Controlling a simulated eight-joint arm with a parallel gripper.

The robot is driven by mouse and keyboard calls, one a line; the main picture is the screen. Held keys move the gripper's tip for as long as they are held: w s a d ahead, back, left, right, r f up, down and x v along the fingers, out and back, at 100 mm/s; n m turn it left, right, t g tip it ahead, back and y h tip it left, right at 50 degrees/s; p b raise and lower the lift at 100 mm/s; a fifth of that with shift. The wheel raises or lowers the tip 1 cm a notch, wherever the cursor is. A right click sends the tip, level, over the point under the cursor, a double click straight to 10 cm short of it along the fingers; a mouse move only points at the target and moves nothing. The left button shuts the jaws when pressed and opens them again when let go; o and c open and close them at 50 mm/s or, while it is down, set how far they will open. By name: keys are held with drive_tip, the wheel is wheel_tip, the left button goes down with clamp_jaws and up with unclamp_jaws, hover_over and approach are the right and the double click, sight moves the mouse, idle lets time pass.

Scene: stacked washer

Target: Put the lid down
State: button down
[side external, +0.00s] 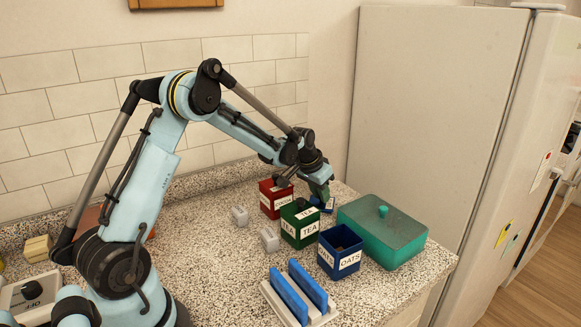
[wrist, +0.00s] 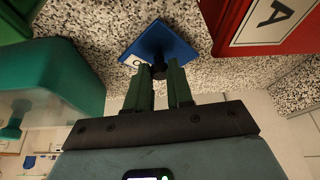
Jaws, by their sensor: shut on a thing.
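My gripper (side external: 320,192) is behind the green TEA tin, low over the counter. In the wrist view its two dark green fingers (wrist: 160,72) are shut on the black knob of a square blue lid (wrist: 180,48). In the side view the lid (side external: 328,206) shows only partly, behind the TEA tin. It is close to the counter; I cannot tell if it touches. The blue OATS tin (side external: 340,258) stands open in front, without a lid.
The red tin (side external: 270,203) and green TEA tin (side external: 297,230) stand near the lid. A teal lidded box (side external: 400,250) is at the right. A white rack with blue panels (side external: 300,290) is in front. Small grey blocks (side external: 270,239) lie left of the tins.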

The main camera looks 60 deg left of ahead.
drive_tip(key=shift+f, duration=0.2)
drive_tip(key=c, duration=1)
unclamp_jaws()
drive_tip(key=shift+r, duration=0.15)
drive_tip(key=a+v, duration=0.1)
drive_tip(key=v, duration=1)
drive_tip(key=s+d+r+m+t, duration=0.1)
drive_tip(key=s+d+t, duration=0.1)
drive_tip(key=s+d, duration=1.5)
drive_tip(key=shift+d+r+m+t+h, duration=0.2)
drive_tip(key=shift+d+m+t+h, duration=0.15)
drive_tip(key=shift+d, duration=0.3)
drive_tip(key=shift+s, duration=0.1)
